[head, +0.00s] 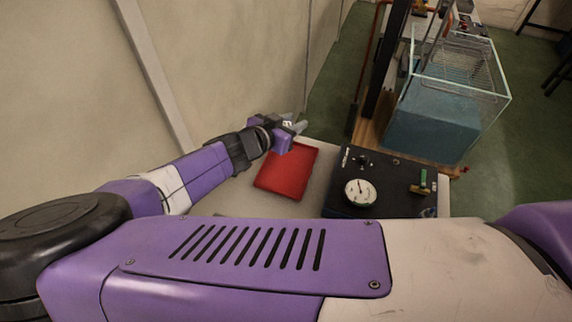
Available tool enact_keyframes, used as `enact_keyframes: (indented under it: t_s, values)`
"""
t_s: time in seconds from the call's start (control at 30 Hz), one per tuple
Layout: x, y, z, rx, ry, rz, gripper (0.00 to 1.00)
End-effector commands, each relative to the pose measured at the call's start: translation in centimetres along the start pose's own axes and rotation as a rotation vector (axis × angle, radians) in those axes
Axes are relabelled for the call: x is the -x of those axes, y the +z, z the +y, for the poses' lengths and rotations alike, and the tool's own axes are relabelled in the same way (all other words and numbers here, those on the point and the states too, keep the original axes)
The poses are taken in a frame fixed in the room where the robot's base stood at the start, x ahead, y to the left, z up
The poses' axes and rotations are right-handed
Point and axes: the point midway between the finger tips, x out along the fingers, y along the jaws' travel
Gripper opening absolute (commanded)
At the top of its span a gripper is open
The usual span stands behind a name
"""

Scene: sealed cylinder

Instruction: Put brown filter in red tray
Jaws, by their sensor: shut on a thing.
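The red tray (290,177) lies flat on the light table, left of the black panel. My gripper (296,127) is at the end of my outstretched purple arm, over or just beyond the tray's far left edge. Its fingers point right and away. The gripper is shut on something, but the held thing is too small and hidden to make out. I cannot pick out the brown filter in this view. Height above the tray cannot be told.
A black panel (376,200) with a white dial (360,193) and a green-handled valve stands right of the tray. Behind it are a glass tank (440,115) with blue contents and a dark upright post. A pale wall is close on the left.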

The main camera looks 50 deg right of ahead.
Motion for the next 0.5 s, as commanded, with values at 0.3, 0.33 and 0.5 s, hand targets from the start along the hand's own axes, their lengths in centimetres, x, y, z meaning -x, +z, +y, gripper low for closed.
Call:
enact_keyframes:
  t_s: [0.3,0.33,0.5]
  values:
    - [-3.0,7.1,0.0,0.003,-0.002,0.000,0.00]
    - [-3.2,7.6,-0.1,0.003,-0.003,-0.001,0.00]
    - [-4.0,9.7,-0.1,0.000,-0.002,0.000,0.00]
